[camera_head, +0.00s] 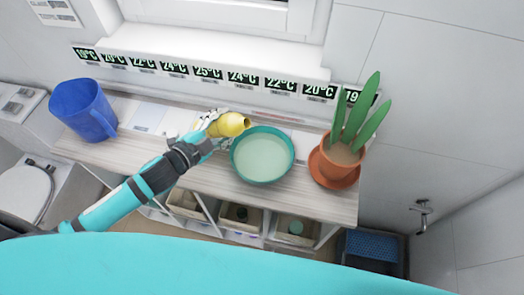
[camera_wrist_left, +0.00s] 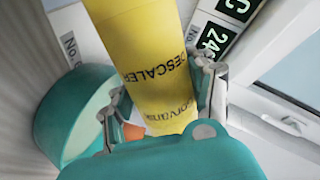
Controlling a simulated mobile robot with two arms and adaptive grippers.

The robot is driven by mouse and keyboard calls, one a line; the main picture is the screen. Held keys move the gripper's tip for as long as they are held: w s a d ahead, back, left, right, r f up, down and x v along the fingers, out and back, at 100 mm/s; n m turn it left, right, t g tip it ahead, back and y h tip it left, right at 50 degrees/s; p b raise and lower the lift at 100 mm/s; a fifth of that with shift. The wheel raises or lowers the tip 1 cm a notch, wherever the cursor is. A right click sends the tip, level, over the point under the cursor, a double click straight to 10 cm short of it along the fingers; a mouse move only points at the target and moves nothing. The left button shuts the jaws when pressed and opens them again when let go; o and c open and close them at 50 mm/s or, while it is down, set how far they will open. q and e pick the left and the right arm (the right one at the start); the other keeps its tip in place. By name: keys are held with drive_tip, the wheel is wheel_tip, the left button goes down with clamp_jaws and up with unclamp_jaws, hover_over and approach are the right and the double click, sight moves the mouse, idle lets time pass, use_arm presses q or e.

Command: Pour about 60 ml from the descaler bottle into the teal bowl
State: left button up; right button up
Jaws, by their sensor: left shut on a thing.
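The yellow descaler bottle (camera_head: 234,124) is held tilted above the shelf, its narrow end toward the right, by the upper left rim of the teal bowl (camera_head: 265,131). My left gripper (camera_head: 212,124) is shut on the bottle's body. In the left wrist view the bottle (camera_wrist_left: 150,65) shows its "DESCALER" label between the fingers (camera_wrist_left: 160,105). The bowl also shows there (camera_wrist_left: 50,130), left of the bottle. The bowl's inside looks pale; I cannot tell whether it holds liquid. No stream is visible. My right gripper is out of view.
A potted plant in a terracotta pot (camera_head: 336,165) stands close to the right of the bowl. A blue pitcher (camera_head: 82,110) stands at the shelf's left end. Temperature cards (camera_head: 208,72) line the wall behind. Bins (camera_head: 240,217) sit below the wooden shelf (camera_head: 300,203).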

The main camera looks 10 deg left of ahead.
use_arm(q)
drive_tip(key=shift+d+f+n, duration=0.25)
drive_tip(key=shift+d+n, duration=0.05)
drive_tip(key=shift+n, duration=0.2)
wheel_tip(320, 180, up, 2)
drive_tip(key=shift+d+n+h+p, duration=0.15)
drive_tip(key=shift+n+h+p, duration=0.4)
drive_tip(key=shift+p, duration=0.35)
drive_tip(key=shift+r+n, duration=0.3)
drive_tip(key=shift+n, duration=0.15)
drive_tip(key=shift+a+n+t+h, duration=0.3)
drive_tip(key=shift+n+h, duration=0.25)
drive_tip(key=shift+n, duration=0.25)
drive_tip(key=r+n+p, duration=0.1)
drive_tip(key=r+p, duration=0.1)
drive_tip(key=r+n+p, duration=0.1)
drive_tip(key=r, duration=0.1)
drive_tip(key=shift+a+r+n+t+h+p, duration=0.2)
drive_tip(key=shift+r+n+t+h+p, duration=0.1)
drive_tip(key=shift+r+p, duration=0.1)
drive_tip(key=shift+f+n+b, duration=0.3)
drive_tip(key=shift+f+b, duration=0.1)
drive_tip(key=shift+b, duration=0.05)
drive_tip(key=shift+w+a+n+h, duration=0.15)
drive_tip(key=shift+n+h, duration=0.15)
drive_tip(key=shift+n, duration=0.3)
